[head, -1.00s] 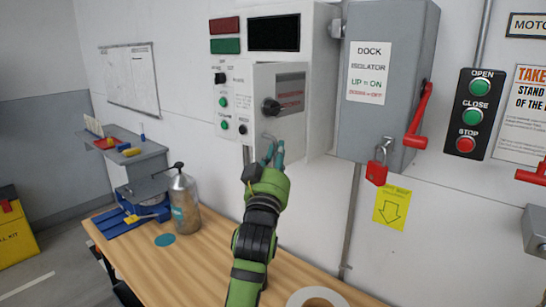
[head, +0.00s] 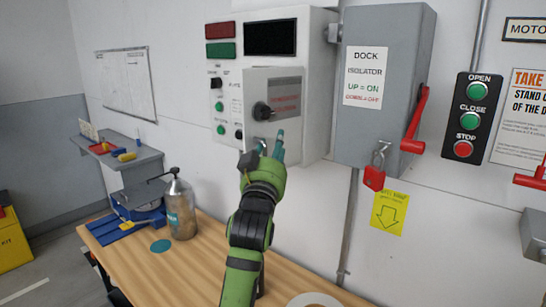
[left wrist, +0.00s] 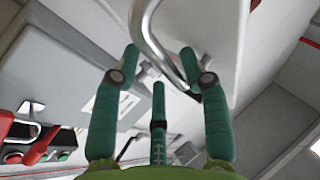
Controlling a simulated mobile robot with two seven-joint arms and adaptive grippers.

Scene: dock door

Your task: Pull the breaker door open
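The breaker door (head: 287,85) is a grey panel with a black rotary knob on the white wall cabinet in the head view. From this angle I cannot tell for sure how far ajar it stands. My left gripper (head: 272,145) is at the door's lower edge, its teal fingers overlapping the lower right part. In the left wrist view my left gripper (left wrist: 160,85) has its fingers spread apart. A curved chrome handle (left wrist: 150,35) passes between and beyond them near the fingertips; I cannot tell if they touch it. My right gripper is not in view.
A grey isolator box (head: 390,95) with a red lever and a red padlock (head: 374,177) is right of the cabinet.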

